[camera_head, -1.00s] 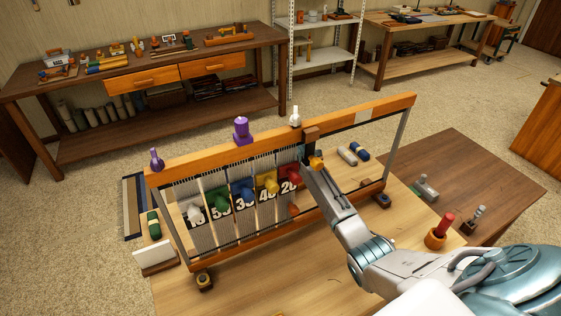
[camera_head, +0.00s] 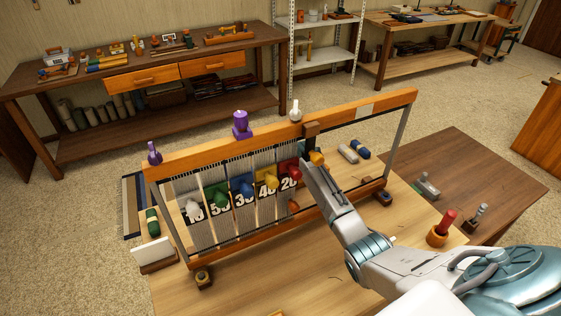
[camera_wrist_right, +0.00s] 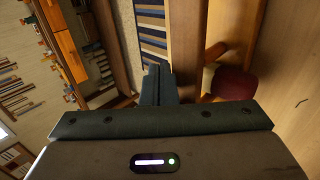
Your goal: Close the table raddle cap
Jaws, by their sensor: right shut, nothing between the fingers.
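The table raddle (camera_head: 270,236) stands upright on the light wooden table, with white threads hanging across its left part. An orange wooden bar (camera_head: 205,149), apparently the cap, runs along its top; I cannot tell whether it is latched. My right gripper (camera_head: 305,166) is at the front of the raddle, just below the top bar and beside the red knob (camera_head: 289,168). In the right wrist view its dark fingers (camera_wrist_right: 157,84) are together and empty, near a brown wooden bar (camera_wrist_right: 184,45) and a dark red piece (camera_wrist_right: 233,83). My left gripper is out of view.
Purple (camera_head: 241,123) and white (camera_head: 295,112) pieces stand on the top bar. Several coloured knobs with number plates line the front. A red-topped holder (camera_head: 441,230) is on the table at right. The table front (camera_head: 270,285) is mostly clear.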

